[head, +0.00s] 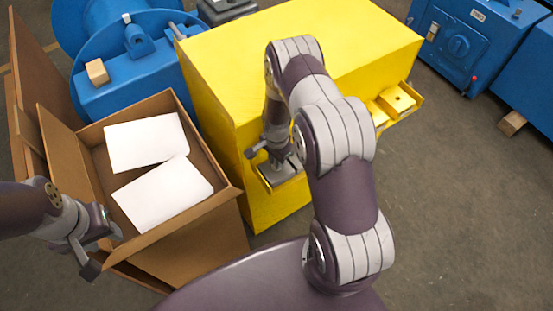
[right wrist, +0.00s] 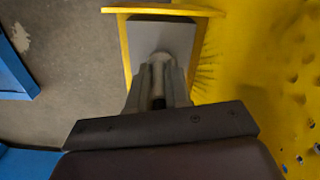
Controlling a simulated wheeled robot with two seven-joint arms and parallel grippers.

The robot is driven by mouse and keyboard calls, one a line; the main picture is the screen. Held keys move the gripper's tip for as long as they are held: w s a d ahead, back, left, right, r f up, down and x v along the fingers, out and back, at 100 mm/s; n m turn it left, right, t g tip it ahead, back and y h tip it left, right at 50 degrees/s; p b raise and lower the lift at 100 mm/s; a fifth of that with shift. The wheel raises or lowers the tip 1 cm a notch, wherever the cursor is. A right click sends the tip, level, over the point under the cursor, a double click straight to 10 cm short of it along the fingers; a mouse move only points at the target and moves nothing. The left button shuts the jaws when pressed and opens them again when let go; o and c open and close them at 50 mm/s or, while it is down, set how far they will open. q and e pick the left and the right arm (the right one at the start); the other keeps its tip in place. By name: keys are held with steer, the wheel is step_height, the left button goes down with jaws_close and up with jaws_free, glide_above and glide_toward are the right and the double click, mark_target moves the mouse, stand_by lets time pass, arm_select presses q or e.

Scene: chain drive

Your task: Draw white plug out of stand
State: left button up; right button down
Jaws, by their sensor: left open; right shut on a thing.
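My right gripper (head: 277,157) points down at a grey plate (head: 286,172) in a yellow holder on the near side of the yellow block. In the right wrist view, the gripper (right wrist: 158,88) is shut on a pale upright piece (right wrist: 160,68), which looks like the white plug. The grey plate (right wrist: 165,36) lies beneath it inside the yellow frame (right wrist: 126,50). The fingers hide most of the plug, and I cannot tell whether its lower end is still in the stand. My left gripper (head: 102,247) is open and empty beside the cardboard box.
The cardboard box (head: 235,195) with two white sheets (head: 145,142) stands left of the yellow block (head: 215,75). A blue machine (head: 120,90) is behind the box. Small yellow trays (head: 400,98) stick out from the block's right side. Open floor (head: 450,190) lies to the right.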

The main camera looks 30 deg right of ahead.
steer(key=shift+r+p, duration=2.9)
steer(key=shift+r, duration=1.15)
